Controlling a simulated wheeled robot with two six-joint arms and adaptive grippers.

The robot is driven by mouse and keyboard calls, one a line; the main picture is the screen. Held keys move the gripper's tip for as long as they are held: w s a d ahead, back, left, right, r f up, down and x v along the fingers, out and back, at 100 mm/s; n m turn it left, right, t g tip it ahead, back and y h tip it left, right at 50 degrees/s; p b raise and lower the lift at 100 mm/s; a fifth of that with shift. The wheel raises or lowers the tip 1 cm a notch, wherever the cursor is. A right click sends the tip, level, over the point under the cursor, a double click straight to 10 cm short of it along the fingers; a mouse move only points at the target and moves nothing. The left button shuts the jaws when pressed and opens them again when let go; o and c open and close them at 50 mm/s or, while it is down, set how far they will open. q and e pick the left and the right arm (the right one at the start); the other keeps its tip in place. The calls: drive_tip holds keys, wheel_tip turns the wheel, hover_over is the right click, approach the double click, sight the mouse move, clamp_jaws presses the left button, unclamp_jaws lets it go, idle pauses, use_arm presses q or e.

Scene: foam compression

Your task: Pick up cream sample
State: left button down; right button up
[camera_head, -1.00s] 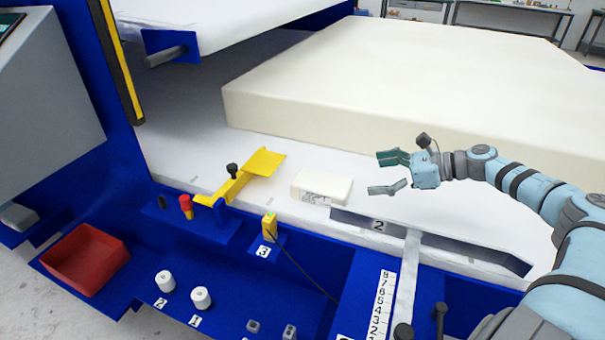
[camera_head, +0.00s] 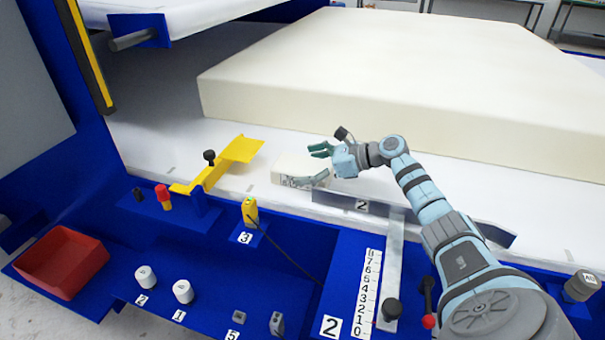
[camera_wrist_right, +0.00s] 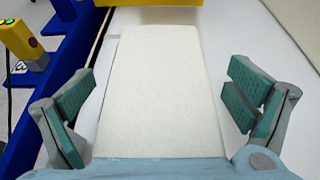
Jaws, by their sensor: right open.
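The cream sample (camera_head: 290,168) is a small pale block with dark print on its front face. It lies flat on the white surface, near the blue front edge. My right gripper (camera_head: 320,166) is open at the block's right end. In the right wrist view the cream sample (camera_wrist_right: 160,85) runs lengthwise between the two spread fingers of my right gripper (camera_wrist_right: 160,112). A gap shows on the right side, and the left finger is close to the block's edge. The near end of the block is hidden behind the gripper body. My left gripper is not in view.
A yellow lever (camera_head: 225,165) stands left of the sample, and a yellow device marked 3 (camera_head: 250,212) is in front. A large cream foam slab (camera_head: 390,80) lies behind. A metal rail marked 2 (camera_head: 400,213), a red bin (camera_head: 62,262) and white spools (camera_head: 183,291) are nearer.

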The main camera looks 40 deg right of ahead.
drive_tip(key=shift+s, duration=0.15)
drive_tip(key=c, duration=0.9)
drive_tip(key=shift+r, duration=0.15)
